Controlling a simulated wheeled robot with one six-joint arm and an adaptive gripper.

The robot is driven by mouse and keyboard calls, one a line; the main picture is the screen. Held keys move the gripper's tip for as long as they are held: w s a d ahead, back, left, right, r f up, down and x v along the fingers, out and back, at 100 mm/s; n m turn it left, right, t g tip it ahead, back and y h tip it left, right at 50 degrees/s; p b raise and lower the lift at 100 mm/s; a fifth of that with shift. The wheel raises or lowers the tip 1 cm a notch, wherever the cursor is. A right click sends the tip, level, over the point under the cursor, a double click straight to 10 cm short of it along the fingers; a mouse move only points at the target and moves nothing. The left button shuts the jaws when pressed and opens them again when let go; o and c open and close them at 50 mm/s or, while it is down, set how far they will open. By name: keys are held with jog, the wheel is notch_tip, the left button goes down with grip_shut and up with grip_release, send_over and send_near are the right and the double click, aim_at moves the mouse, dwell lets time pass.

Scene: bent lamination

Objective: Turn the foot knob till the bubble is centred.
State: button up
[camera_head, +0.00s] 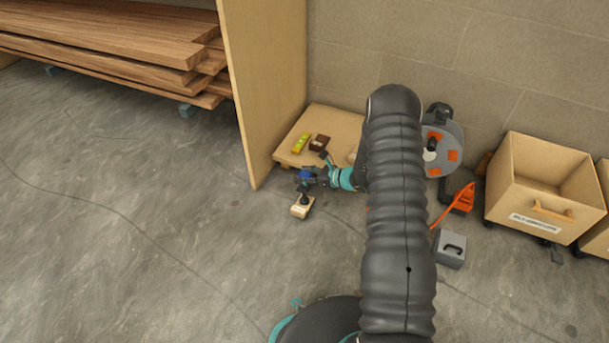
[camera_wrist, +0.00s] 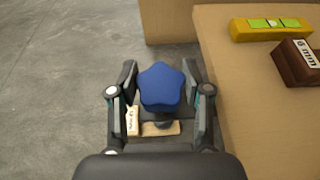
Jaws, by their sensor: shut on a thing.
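The foot knob (camera_wrist: 161,86) is blue and star-shaped. It sits between the two fingers of my gripper (camera_wrist: 160,94), which is shut on it. In the head view the knob (camera_head: 306,174) shows small at the end of my gripper (camera_head: 316,178), just off the platform's front corner. Below it a dark stem stands on a pale wooden block (camera_head: 302,208). The yellow spirit level (camera_wrist: 270,29) lies on the wooden platform (camera_wrist: 228,85); it also shows in the head view (camera_head: 301,143). Its vial is green. The bubble's position is too small to tell.
A dark brown block (camera_wrist: 297,63) with a white label sits beside the level. A tall wooden panel (camera_head: 265,90) stands left of the platform. The left floor is clear.

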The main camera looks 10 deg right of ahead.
jog(key=shift+n+g+y, duration=1.4)
jog(key=shift+n+g, duration=1)
jog(key=shift+r, duration=0.1)
jog(key=o, duration=1.2)
jog(key=v, duration=1.2)
jog(key=shift+w, duration=0.15)
